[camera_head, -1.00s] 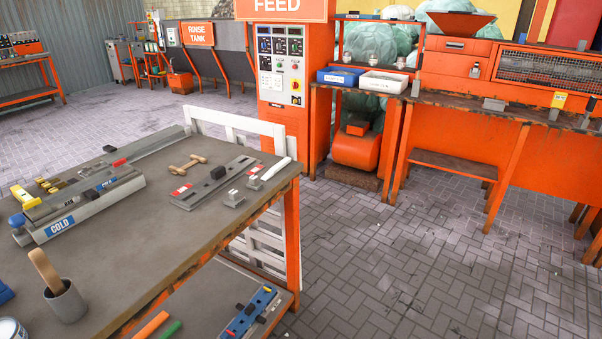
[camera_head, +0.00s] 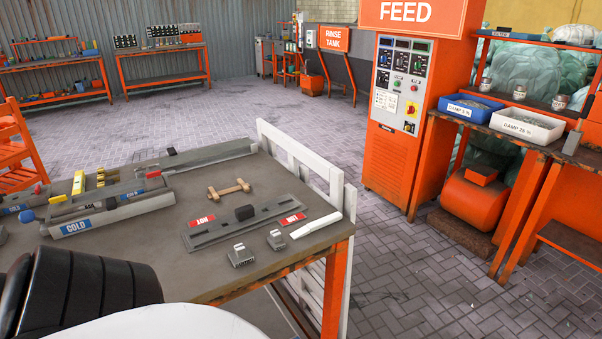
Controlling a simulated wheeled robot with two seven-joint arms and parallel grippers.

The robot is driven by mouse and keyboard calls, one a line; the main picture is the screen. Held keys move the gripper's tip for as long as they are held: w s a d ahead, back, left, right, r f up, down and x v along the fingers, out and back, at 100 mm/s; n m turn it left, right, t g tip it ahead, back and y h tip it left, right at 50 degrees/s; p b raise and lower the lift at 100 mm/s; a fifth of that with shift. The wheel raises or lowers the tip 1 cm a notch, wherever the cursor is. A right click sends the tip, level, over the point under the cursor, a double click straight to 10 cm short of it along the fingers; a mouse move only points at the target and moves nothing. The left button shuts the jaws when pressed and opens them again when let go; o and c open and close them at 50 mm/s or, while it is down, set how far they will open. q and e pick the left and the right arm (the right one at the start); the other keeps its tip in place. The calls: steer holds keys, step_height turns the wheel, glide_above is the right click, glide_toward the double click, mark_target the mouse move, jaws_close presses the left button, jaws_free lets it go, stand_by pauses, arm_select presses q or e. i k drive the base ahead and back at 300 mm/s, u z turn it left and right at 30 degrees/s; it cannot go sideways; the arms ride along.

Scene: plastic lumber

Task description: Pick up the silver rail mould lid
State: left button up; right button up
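A long, flat silver-grey piece (camera_head: 205,235) lies on the grey-brown worktable (camera_head: 150,262) in the head view. It has a black block on its middle and a red tag near each end. It may be the rail mould lid, but I cannot be sure. To its left is a long grey mould (camera_head: 122,212) with a blue COLD label. Another long grey bar (camera_head: 213,154) lies behind that mould. Neither of my grippers is in view. A black ribbed part and a white part of my own body fill the bottom left.
Two small metal blocks (camera_head: 240,257) and a white-handled tool (camera_head: 317,225) lie near the table's right edge. A wooden handle piece (camera_head: 229,189) lies behind the silver piece. A white slatted frame (camera_head: 300,158) stands against the table's far side.

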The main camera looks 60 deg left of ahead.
mark_target(243, 216)
steer(key=i, duration=2.3)
steer(key=u, duration=3.75)
